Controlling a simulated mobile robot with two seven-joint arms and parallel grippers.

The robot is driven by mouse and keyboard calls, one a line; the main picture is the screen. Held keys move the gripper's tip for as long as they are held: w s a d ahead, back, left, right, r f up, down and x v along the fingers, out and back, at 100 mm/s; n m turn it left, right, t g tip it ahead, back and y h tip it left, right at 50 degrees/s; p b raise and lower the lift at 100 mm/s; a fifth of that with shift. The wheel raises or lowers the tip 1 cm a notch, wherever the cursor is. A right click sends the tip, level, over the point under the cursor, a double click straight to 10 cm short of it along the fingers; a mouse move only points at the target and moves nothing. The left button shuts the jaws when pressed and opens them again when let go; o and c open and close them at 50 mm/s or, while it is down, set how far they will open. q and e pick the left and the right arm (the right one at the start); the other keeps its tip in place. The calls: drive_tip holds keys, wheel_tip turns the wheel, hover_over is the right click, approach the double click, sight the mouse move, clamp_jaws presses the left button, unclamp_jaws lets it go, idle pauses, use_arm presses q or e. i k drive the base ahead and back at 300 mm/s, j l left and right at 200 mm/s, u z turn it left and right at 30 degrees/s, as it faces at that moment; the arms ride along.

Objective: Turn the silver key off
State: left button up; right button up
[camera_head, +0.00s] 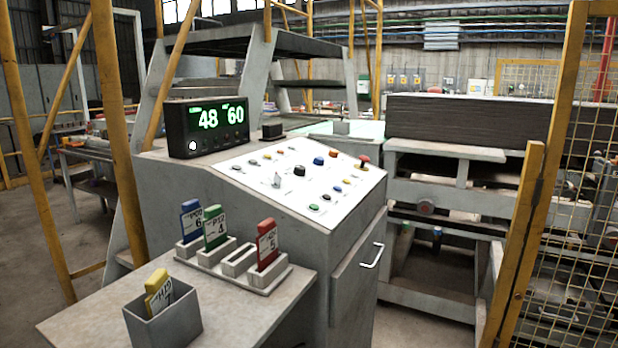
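The silver key (277,180) sits on the white sloped control panel (330,200), near its front left part. It looks small and upright; its exact turn position is too small to tell. Around it on the panel are several coloured buttons and a black knob (299,171). A red mushroom-shaped button (364,160) is at the panel's right back corner. Neither of my grippers is in view.
A display (208,127) reading 48 and 60 stands behind the panel on the left. In front, a table (95,322) holds a grey box (165,322) with a yellow tag and a rack (238,262) with blue, green and red tags. A yellow mesh fence (570,190) stands right.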

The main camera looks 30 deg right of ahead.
sight(277, 179)
drive_tip(key=i+l, duration=0.1)
drive_tip(key=l, duration=1)
drive_tip(key=i+l, duration=0.15)
drive_tip(key=l, duration=0.45)
drive_tip(key=l+z, duration=0.1)
drive_tip(key=l, duration=0.45)
drive_tip(key=i, duration=0.05)
